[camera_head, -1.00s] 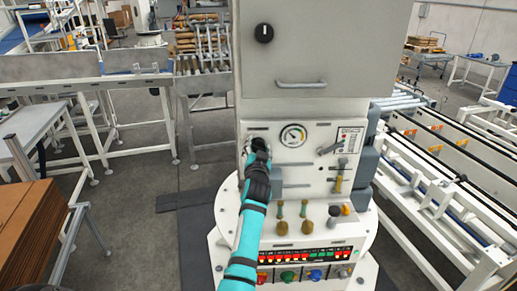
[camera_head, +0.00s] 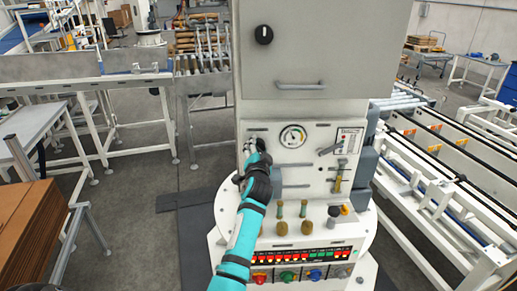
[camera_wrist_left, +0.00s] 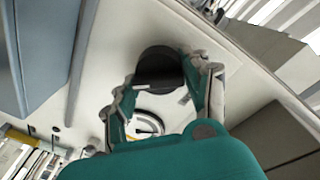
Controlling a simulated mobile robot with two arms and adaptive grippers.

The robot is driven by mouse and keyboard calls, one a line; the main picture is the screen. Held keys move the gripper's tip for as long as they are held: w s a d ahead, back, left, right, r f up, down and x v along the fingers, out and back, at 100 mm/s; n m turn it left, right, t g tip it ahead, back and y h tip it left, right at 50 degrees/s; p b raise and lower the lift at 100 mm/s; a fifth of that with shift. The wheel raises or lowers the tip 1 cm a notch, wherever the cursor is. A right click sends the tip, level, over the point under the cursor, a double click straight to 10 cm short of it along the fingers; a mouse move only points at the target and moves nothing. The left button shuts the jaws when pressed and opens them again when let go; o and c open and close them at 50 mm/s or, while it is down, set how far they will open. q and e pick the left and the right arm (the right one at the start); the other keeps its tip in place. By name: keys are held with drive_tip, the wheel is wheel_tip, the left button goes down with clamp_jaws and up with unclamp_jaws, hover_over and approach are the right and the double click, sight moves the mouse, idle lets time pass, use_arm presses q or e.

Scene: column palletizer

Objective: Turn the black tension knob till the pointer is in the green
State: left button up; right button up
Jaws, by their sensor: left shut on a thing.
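The black tension knob (camera_wrist_left: 157,68) is a dark round knob on the white panel of the machine in the left wrist view. My left gripper (camera_wrist_left: 160,74) is shut on it, with one finger on each side. In the head view my left gripper (camera_head: 251,146) is at the panel's upper left and hides most of the knob. The round gauge (camera_head: 293,136) with green on its dial is to its right. The gauge also shows partly between the fingers in the left wrist view (camera_wrist_left: 148,121). Its pointer is too small to read surely. My right gripper is out of view.
A grey cabinet door (camera_head: 325,50) with a handle and a black rotary switch (camera_head: 264,34) is above the panel. A lever (camera_head: 331,149) is right of the gauge. Small knobs and a row of coloured buttons (camera_head: 287,276) are below. Conveyors stand on both sides.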

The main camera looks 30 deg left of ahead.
use_arm(q)
drive_tip(key=shift+m, duration=0.5)
drive_tip(key=o, duration=1.1)
drive_tip(key=shift+o, duration=0.2)
drive_tip(key=shift+s, duration=0.15)
drive_tip(key=v, duration=1.1)
drive_tip(key=shift+s+d, duration=0.3)
drive_tip(key=shift+r, duration=0.1)
